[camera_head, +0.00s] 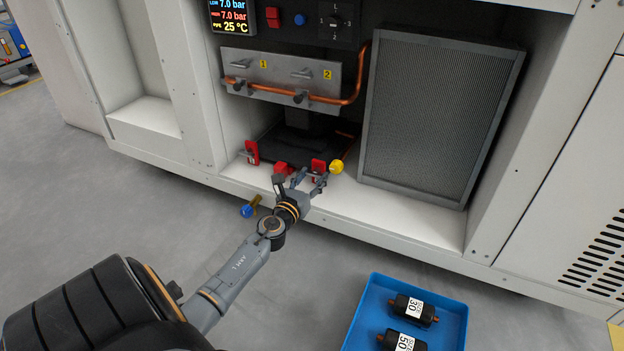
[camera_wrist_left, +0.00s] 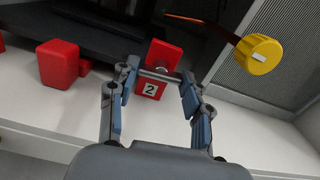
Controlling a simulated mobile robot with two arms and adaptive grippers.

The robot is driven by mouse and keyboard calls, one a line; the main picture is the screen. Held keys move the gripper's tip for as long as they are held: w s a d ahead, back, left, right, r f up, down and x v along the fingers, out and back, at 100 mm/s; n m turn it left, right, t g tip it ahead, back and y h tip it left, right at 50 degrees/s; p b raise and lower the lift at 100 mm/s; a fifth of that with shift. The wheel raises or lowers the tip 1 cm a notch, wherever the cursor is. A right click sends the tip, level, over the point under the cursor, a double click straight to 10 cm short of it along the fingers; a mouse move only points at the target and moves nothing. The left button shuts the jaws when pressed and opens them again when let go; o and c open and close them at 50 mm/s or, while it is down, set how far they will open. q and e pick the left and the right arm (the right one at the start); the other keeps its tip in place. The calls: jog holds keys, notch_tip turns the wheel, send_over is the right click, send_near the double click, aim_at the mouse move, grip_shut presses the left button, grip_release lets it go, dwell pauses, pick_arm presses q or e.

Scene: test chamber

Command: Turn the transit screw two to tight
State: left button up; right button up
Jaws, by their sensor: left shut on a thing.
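Transit screw two (camera_head: 318,166) has a red flat head and stands at the front of the cabinet's white floor. In the left wrist view its red head (camera_wrist_left: 165,54) is tilted, with a red tag marked 2 (camera_wrist_left: 150,88) below it. My left gripper (camera_head: 307,179) reaches in from the front and is shut on the screw's head. In the left wrist view its fingers (camera_wrist_left: 158,82) stand on either side of the red head. How far the screw is threaded in cannot be seen. My right gripper is not in view.
A red block (camera_wrist_left: 58,63) sits left of the gripper, a yellow knob (camera_head: 337,166) close on its right. Another red piece (camera_head: 252,152) stands further left. A filter panel (camera_head: 437,115) fills the right side. A blue tray (camera_head: 361,325) with black cylinders lies on the floor.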

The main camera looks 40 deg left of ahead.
pick_arm(q)
jog(key=shift+m, duration=0.5)
jog(key=o, duration=1.2)
jog(key=shift+c, duration=0.2)
jog(key=v, duration=1.2)
